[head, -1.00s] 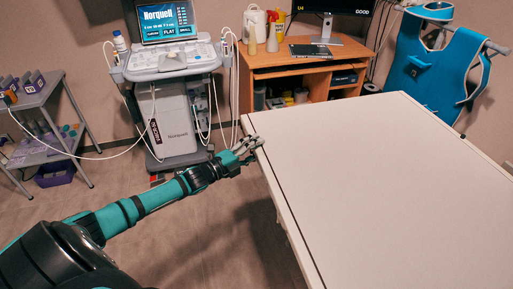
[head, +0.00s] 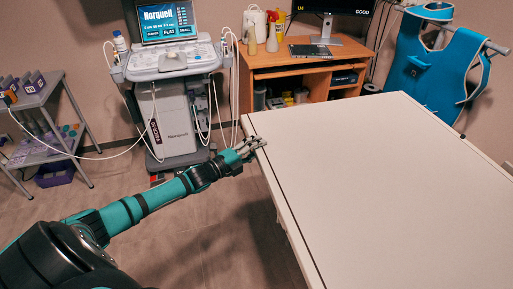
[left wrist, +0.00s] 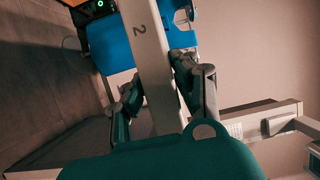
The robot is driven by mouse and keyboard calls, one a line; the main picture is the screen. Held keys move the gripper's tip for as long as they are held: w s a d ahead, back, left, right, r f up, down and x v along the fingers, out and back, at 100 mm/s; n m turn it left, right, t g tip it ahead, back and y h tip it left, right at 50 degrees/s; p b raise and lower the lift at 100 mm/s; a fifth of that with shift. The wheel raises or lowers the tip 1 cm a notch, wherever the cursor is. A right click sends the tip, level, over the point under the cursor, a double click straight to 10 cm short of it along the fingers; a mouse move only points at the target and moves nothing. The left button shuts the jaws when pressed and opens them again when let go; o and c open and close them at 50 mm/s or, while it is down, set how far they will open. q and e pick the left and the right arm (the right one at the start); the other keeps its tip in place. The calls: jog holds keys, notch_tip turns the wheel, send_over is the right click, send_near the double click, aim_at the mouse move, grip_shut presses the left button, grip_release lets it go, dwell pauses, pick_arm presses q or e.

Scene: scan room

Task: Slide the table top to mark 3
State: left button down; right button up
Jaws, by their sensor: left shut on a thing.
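The long white table top (head: 390,190) fills the right half of the head view, with a dark line along its left side. My left gripper (head: 254,146) is at its left edge, near the far left corner. In the left wrist view, a white bar (left wrist: 146,60) marked "2" runs between the two fingers of my left gripper (left wrist: 160,88), which is shut on it. This bar seems to be the table's edge; the exact contact is partly hidden. No mark 3 is readable. My right gripper is not in view.
An ultrasound cart (head: 172,100) stands beyond the gripper, with cables hanging. A wooden desk (head: 300,70) is behind the table's far end. A blue apron on a rack (head: 432,65) stands back right. A grey shelf cart (head: 42,135) is at left.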

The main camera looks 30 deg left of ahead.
aim_at(271, 193)
pick_arm(q)
jog(key=shift+s+d+f+p, duration=0.1)
jog(key=shift+s+d+p, duration=0.25)
jog(key=shift+d+p, duration=0.15)
jog(key=s+d+p, duration=0.2)
jog(key=s+d, duration=0.1)
jog(key=s+d+p, duration=0.2)
jog(key=s+d, duration=0.1)
jog(key=d, duration=0.1)
jog(key=s+d+p, duration=0.3)
jog(key=s+d, duration=0.1)
jog(key=shift+d, duration=0.2)
jog(key=shift+s+d, duration=0.6)
jog(key=shift+d, duration=0.1)
jog(key=c, duration=1)
grip_release()
jog(key=shift+w, duration=0.1)
jog(key=shift+a, duration=0.1)
